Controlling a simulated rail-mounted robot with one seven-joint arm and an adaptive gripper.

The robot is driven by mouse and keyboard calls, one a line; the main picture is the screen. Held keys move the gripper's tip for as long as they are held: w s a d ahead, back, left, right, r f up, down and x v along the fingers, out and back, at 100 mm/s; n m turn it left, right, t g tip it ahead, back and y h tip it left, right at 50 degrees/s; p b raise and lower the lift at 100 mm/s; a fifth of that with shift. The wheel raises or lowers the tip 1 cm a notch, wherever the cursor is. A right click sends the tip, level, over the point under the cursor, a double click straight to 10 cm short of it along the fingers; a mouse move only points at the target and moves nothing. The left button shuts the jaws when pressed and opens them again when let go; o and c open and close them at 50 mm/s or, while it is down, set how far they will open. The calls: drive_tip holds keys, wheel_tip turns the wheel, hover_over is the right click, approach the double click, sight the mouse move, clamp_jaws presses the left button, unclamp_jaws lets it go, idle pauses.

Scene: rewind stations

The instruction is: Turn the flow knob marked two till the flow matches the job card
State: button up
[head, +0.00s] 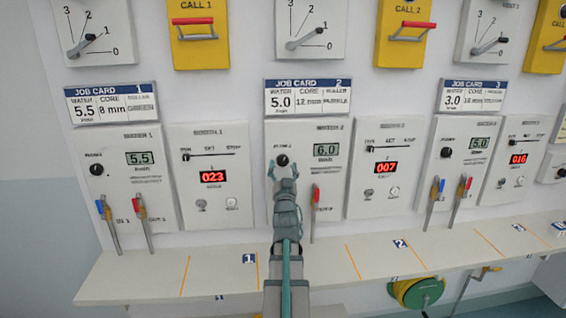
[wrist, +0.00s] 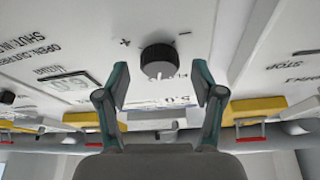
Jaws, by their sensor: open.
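The black flow knob (head: 283,160) is on the white Water 2 panel (head: 330,135), left of its green display (head: 326,150), which reads 6.0. Job card 2 (head: 308,97) above shows water 5.0. My gripper (head: 284,171) is open just in front of the knob. The wrist view is upside down; there the knob (wrist: 158,60) lies beyond and between the spread fingertips of my gripper (wrist: 160,84), apart from both. A plus is printed left of the knob and a minus right in that view.
A red-handled lever (head: 315,200) stands right of my arm; anything behind the arm is hidden. Similar Water 1 (head: 130,150) and Water 3 (head: 478,140) panels flank this station. A pale shelf (head: 215,270) runs below. Yellow call boxes (head: 402,50) with red handles hang above.

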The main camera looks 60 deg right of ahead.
drive_tip(key=shift+w+d+r, duration=0.2)
drive_tip(key=shift+w+d, duration=0.1)
drive_tip(key=shift+d, duration=0.2)
drive_tip(key=c, duration=1.1)
drive_tip(key=shift+c, duration=0.2)
drive_tip(key=shift+n, duration=0.4)
drive_tip(key=shift+s+n+t, duration=0.1)
drive_tip(key=shift+n+t, duration=0.2)
drive_tip(key=shift+n, duration=0.1)
drive_tip(key=n, duration=0.1)
drive_tip(key=n+t+y+p, duration=0.1)
drive_tip(key=n, duration=0.1)
drive_tip(key=shift+d+r+n+t+y+p, duration=0.1)
drive_tip(key=shift+r+n+t+y+p, duration=0.05)
drive_tip(key=shift+n+t+y+p, duration=0.55)
drive_tip(key=shift+n, duration=0.8)
